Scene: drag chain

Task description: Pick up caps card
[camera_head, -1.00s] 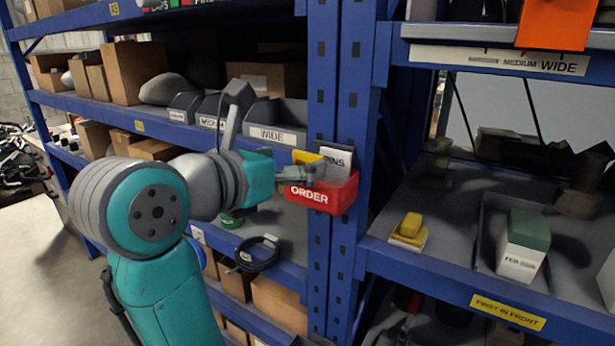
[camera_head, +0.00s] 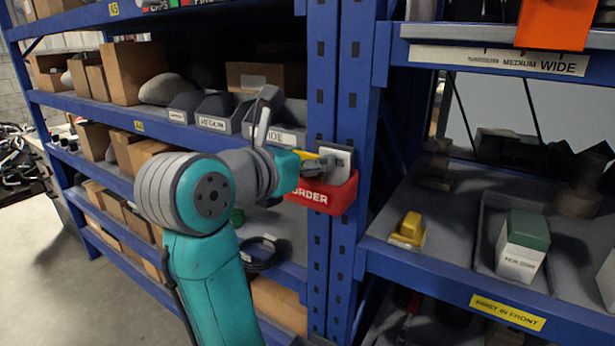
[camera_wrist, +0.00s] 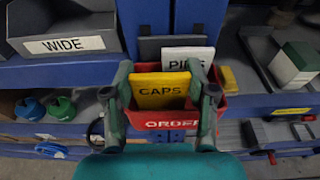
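The yellow CAPS card (camera_wrist: 161,91) stands upright in the red ORDER bin (camera_wrist: 150,124), in front of a white PINS card (camera_wrist: 188,56). In the head view the bin (camera_head: 335,196) hangs on the blue rack post, and the white card (camera_head: 337,160) shows at its top. My gripper (camera_wrist: 160,82) is open, with one finger on each side of the yellow card. The left finger is close to the card's left edge; a gap shows at the right. In the head view my gripper (camera_head: 308,167) largely hides the yellow card.
Grey bins, one marked WIDE (camera_wrist: 65,45), stand on the shelf to the left. A blue post (camera_head: 352,100) is right behind the bin. On the right shelf are a yellow block (camera_head: 409,228) and a green-topped box (camera_head: 523,245).

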